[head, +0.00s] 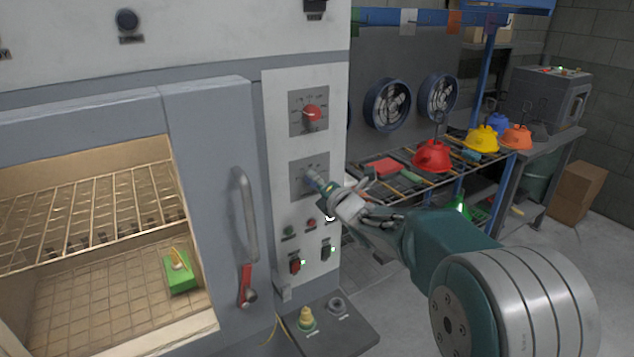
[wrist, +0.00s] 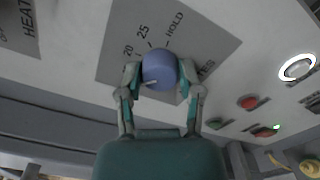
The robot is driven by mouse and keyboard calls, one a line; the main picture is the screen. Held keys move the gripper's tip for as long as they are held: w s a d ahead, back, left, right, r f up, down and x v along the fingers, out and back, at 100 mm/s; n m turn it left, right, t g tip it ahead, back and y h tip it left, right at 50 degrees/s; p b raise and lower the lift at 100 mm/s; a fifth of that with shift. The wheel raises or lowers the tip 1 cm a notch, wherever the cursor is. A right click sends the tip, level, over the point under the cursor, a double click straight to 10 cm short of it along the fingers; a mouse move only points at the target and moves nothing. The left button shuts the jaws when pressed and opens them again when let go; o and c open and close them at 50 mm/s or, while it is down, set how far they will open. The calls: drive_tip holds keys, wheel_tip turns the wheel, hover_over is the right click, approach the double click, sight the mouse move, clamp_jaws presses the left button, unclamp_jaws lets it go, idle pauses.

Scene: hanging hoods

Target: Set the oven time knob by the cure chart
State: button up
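The blue time knob (wrist: 159,70) sits on a grey dial plate (wrist: 112,62) in the wrist view. A pale line on the knob points toward the lower left of the picture. My gripper (wrist: 160,77) has one finger on each side of the knob, seemingly pressed against it. In the head view my gripper (head: 323,188) is at the lower dial plate (head: 299,180) on the oven panel. A red knob (head: 312,113) sits on the dial above. I cannot make out a cure chart.
The open oven (head: 85,235) holds a green block (head: 180,272) below a wire rack. Its door handle (head: 246,215) is left of the panel. Buttons and red switches (head: 295,265) lie below the knob. Coloured hoods (head: 432,155) rest on a rack at right.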

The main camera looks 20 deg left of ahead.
drive_tip(key=o, duration=0.4)
drive_tip(key=shift+a+f, duration=0.15)
drive_tip(key=shift+f, duration=0.3)
drive_tip(key=shift+r, duration=0.15)
drive_tip(key=shift+r, duration=0.1)
drive_tip(key=v, duration=1.1)
drive_tip(key=shift+s+d, duration=0.3)
